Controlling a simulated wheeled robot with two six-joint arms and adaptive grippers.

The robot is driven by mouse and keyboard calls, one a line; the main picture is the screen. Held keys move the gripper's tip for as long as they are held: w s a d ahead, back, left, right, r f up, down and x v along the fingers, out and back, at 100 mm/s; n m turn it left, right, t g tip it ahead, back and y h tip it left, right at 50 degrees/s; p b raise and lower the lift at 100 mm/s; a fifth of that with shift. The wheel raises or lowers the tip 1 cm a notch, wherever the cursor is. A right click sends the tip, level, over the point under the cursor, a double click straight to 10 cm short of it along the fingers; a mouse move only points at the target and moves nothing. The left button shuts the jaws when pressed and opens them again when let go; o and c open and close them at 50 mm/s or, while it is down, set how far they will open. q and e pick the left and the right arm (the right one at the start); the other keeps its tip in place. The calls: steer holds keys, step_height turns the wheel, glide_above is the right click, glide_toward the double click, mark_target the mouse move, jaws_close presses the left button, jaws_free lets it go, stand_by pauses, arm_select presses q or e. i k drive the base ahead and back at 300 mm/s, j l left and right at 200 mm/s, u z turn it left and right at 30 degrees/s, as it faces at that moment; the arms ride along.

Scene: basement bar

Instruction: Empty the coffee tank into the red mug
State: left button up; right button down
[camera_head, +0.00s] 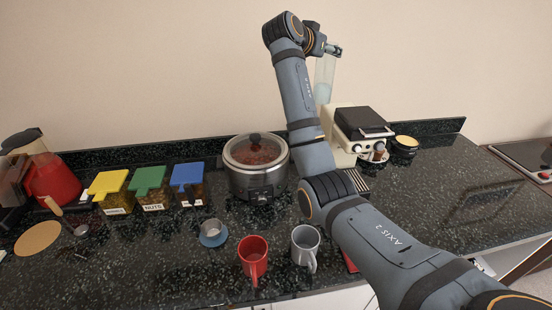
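The red mug (253,257) stands upright near the front edge of the counter, its handle toward me. A clear, upright tank (325,78) with pale contents shows at the left side of the cream coffee machine (345,121), rising above it. My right arm reaches up from the lower right, across the middle of the view. My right gripper (333,49) is at the upper part of the tank, overlapping it in the view. The fingers are too small and partly hidden to show whether they grip it. My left gripper is out of view.
A grey mug (305,245) stands right of the red mug. A slow cooker (256,165) is behind them. A small metal cup (212,233) and yellow (112,192), green (151,188) and blue (188,183) lidded boxes are left. The right counter (440,190) is mostly clear.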

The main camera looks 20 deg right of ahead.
mark_target(253, 250)
steer(key=j+z, duration=0.1)
steer(key=j, duration=0.3)
steer(key=k+j, duration=0.15)
steer(key=j, duration=0.25)
steer(key=j+z, duration=0.15)
steer(key=j, duration=0.25)
steer(key=k+j+z, duration=0.1)
steer(key=j, duration=0.25)
steer(key=k+j+z, duration=0.1)
steer(key=j, duration=0.3)
steer(key=k+j+z, duration=0.15)
steer(key=j, duration=0.25)
steer(key=i+l, duration=0.15)
